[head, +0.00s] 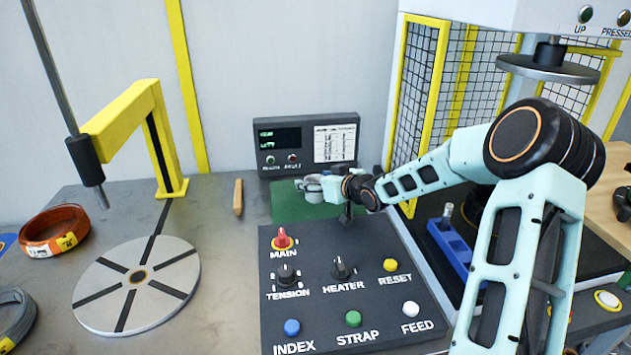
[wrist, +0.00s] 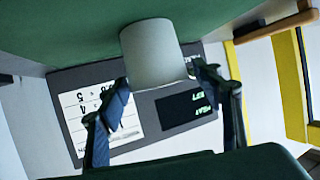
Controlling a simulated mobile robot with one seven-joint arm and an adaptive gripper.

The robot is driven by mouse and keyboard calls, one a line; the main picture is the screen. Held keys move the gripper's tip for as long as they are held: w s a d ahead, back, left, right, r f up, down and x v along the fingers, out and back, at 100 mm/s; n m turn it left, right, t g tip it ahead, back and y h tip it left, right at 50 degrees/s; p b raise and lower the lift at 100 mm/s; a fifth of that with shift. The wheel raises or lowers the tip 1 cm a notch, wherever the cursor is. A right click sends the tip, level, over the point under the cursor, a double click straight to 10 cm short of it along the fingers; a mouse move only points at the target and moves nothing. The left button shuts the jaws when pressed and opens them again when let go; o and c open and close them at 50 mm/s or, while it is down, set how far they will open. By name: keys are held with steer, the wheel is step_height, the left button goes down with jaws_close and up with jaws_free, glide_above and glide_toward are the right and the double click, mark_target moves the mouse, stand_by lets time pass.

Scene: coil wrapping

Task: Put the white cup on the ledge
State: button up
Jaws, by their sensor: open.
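The white cup (wrist: 152,52) is on the green mat (wrist: 70,25) in the wrist view, which shows the scene turned over. My gripper (wrist: 160,78) is open, with one finger on either side of the cup's near end; I cannot tell whether they touch it. In the head view the cup (head: 313,189) is small and partly hidden by my gripper (head: 308,186), above the green mat (head: 285,208) behind the control panel. I cannot tell for sure which surface is the ledge.
A dark display box (head: 308,140) stands behind the mat. The control panel (head: 350,285) with knobs and buttons lies in front. A wooden-handled item (head: 238,197) is left of the mat. The round turntable (head: 138,283) and orange coil (head: 54,230) are farther left.

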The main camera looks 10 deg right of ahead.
steer(key=p+v, duration=0.2)
steer(key=v, duration=0.9)
steer(key=shift+s+d+r, duration=0.1)
steer(key=shift+s+r, duration=0.05)
steer(key=shift+s, duration=0.05)
steer(key=shift+o, duration=0.5)
steer(key=shift+s+d, duration=0.1)
steer(key=shift+s, duration=0.1)
steer(key=shift+d+f+b, duration=0.15)
steer(key=shift+f+b, duration=0.3)
steer(key=shift+f, duration=0.25)
steer(key=shift+s+d+b, duration=0.1)
steer(key=shift+b, duration=0.35)
steer(key=shift+r, duration=0.15)
steer(key=shift+w+a+b, duration=0.25)
steer(key=shift+w+b, duration=0.05)
steer(key=shift+b, duration=0.05)
steer(key=shift+b+x, duration=1.3)
steer(key=shift+x, duration=3.7)
steer(key=shift+a+r, duration=0.1)
